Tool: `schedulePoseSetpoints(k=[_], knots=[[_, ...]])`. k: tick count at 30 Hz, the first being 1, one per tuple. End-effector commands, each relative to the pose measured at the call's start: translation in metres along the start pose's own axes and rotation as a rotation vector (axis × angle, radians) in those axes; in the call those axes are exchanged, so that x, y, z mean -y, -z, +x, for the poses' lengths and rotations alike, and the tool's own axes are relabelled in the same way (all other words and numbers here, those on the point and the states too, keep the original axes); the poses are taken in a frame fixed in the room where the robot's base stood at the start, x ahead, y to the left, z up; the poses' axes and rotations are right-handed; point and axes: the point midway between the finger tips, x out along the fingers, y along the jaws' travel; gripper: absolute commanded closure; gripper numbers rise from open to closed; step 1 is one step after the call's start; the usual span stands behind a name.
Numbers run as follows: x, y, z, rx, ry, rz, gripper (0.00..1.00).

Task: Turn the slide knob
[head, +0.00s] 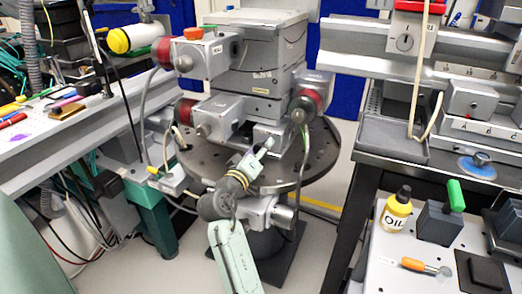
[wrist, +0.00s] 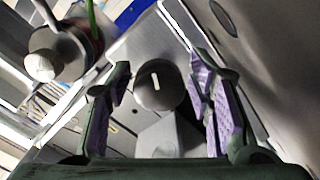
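In the wrist view a round dark-grey knob (wrist: 158,88) with a short white line on its face lies between the two fingers of my gripper (wrist: 160,70). I take it to be the slide knob. The fingers are open, with purple ribbed pads on either side of the knob; contact cannot be made out. A grey angular block (wrist: 168,137) shows just below the knob. In the head view my gripper (head: 262,148) reaches up to the lower front of the grey stage stack (head: 260,70), above a round plate. I cannot single out the knob there.
A grey motor (wrist: 62,50) with a pale round end and cables stands left of the fingers. Red-banded motors (head: 306,103) stick out of the stack. A round drilled plate (head: 310,165) lies beneath. At right, a side table holds an oil bottle (head: 396,211) and tools.

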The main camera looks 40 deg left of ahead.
Motion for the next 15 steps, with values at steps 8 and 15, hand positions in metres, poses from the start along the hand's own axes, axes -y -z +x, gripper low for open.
schedulePoseSetpoints(k=[8, 15], knots=[[-0.001, 0.001, 0.000, -0.002, -0.001, 0.000, 0.46], [-0.013, 0.011, 0.000, -0.003, -0.005, 0.004, 0.46]])
